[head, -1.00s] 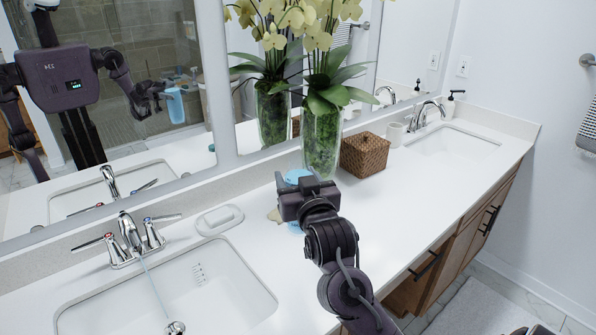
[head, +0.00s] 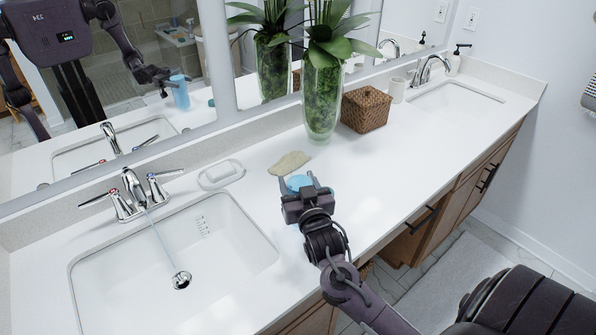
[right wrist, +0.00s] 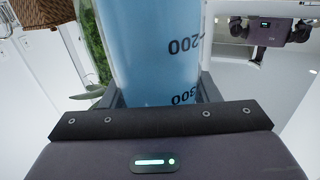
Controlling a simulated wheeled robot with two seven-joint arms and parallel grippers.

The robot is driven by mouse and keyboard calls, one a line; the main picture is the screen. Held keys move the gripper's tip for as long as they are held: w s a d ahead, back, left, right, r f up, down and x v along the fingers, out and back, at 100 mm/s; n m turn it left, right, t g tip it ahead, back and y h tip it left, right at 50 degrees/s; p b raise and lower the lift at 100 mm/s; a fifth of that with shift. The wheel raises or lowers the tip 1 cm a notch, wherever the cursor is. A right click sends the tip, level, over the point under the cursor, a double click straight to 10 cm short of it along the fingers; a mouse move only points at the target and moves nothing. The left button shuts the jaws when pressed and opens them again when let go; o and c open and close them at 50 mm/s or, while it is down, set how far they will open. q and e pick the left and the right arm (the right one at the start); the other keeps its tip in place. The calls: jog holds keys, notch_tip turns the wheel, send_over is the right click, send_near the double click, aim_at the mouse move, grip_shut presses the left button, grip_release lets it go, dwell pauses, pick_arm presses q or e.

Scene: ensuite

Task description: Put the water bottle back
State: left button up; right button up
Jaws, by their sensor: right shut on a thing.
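The water bottle is blue and translucent, with printed volume marks. My right gripper (head: 306,188) is shut around it. In the head view only the blue top of the bottle (head: 298,183) shows past the gripper, over the counter right of the near sink. The right wrist view shows the bottle's side (right wrist: 155,55) between the fingers. The mirror reflects the bottle upright in the gripper (head: 180,92). I cannot tell whether its base touches the counter. My left gripper is not directly in view.
A beige flat item (head: 290,163) lies just beyond the bottle. A glass plant vase (head: 322,110), wicker box (head: 366,109) and cup (head: 398,90) stand along the back. A soap dish (head: 221,174) is beside the near sink (head: 235,240), where water runs. The counter (head: 415,155) right of my gripper is clear.

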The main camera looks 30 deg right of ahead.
jog(key=shift+f, duration=0.75)
jog(key=o, duration=1.3)
jog(key=shift+c, duration=0.2)
jog(key=b+v, duration=0.2)
jog(key=v, duration=1)
jog(key=shift+r, duration=0.2)
jog(key=shift+s+f, duration=0.1)
